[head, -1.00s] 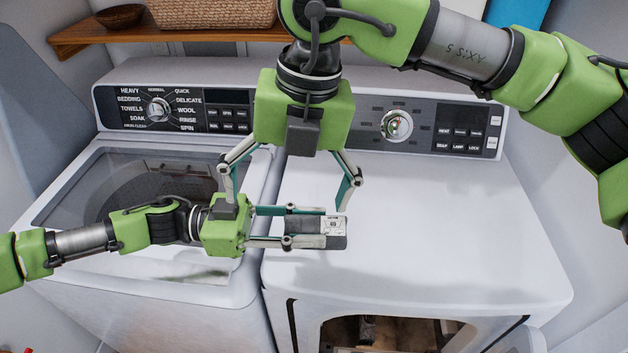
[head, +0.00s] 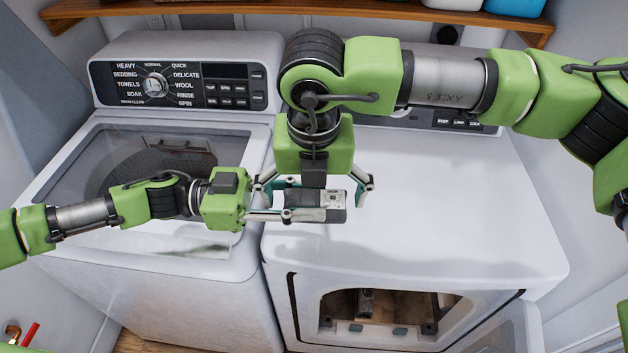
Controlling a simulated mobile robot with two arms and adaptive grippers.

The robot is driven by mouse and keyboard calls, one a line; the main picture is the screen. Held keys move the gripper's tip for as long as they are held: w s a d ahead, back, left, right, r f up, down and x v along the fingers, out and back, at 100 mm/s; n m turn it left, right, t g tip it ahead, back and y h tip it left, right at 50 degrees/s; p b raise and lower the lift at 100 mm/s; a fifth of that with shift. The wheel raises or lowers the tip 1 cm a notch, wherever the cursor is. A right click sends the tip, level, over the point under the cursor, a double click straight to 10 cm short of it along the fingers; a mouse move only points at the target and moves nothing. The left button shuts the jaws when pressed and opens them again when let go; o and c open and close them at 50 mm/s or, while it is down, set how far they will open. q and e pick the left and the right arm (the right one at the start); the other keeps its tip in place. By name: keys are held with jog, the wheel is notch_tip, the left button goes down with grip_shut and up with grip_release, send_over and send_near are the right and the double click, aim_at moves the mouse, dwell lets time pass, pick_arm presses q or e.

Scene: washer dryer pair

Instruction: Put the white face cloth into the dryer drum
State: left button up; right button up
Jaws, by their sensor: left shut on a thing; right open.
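My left gripper (head: 298,204) is shut on a small grey-and-white block (head: 334,204) with a printed label, above the dryer's white top. My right gripper (head: 314,188) is open and points down, its fingers spread around the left gripper's fingers and the block. I cannot tell whether it touches either. The dryer (head: 430,190) stands at the right. Its front opening (head: 390,314) shows at the bottom, with brown and grey parts inside; the drum's depth is hidden. The dryer door (head: 502,330) hangs open at the lower right. I cannot make out a white face cloth.
The washer (head: 190,285) stands left of the dryer, with a glass lid (head: 150,165) and a control panel (head: 180,87). A wooden shelf (head: 290,20) crosses the back wall. A red item (head: 31,334) lies at the lower left. The dryer's front top is clear.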

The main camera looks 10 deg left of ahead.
jog(key=shift+f, duration=0.45)
jog(key=c, duration=1.2)
pick_arm(q)
jog(key=o, duration=1.1)
